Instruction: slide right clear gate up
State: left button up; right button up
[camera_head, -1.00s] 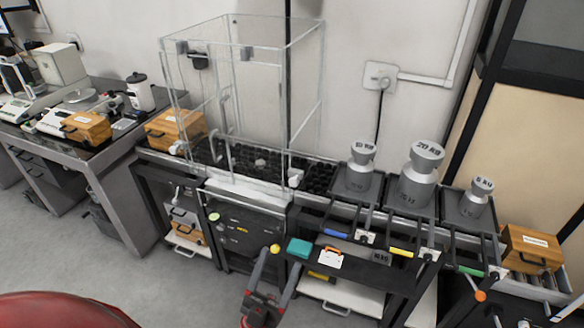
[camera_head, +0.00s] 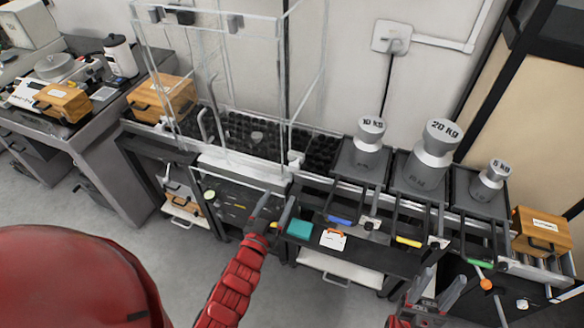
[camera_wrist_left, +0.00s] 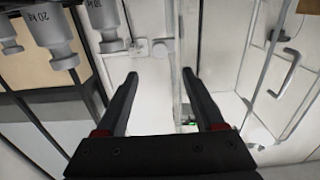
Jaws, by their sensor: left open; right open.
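The clear enclosure (camera_head: 230,125) stands on the middle bench, its transparent panels framed by pale edges. Its right clear panel (camera_head: 308,75) faces the weights; a white knob (camera_head: 296,160) sits by its lower front corner. My left gripper (camera_head: 268,208) is open and empty in front of the bench, below the enclosure. In the left wrist view, its two fingers (camera_wrist_left: 160,78) are apart, with a clear panel edge (camera_wrist_left: 181,60) visible beyond and to the right. My right gripper (camera_head: 428,292) is open and empty at the lower right, away from the enclosure.
Grey weights marked 10 kg (camera_head: 366,150), 20 kg (camera_head: 432,155) and 5 kg (camera_head: 489,180) stand right of the enclosure. A wooden box (camera_head: 162,97) is at its left. A teal block (camera_head: 299,229) lies right of my left gripper. Floor in front is free.

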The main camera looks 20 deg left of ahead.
aim_at(293, 169)
pick_arm(q)
jog(key=w+p, duration=0.1)
jog(key=w, duration=0.4)
jog(key=w+p, duration=0.1)
jog(key=w, duration=0.4)
jog(key=shift+d+r, duration=0.15)
jog(key=shift+d, duration=0.05)
jog(key=shift+w, duration=0.75)
grip_shut()
dwell(0.3)
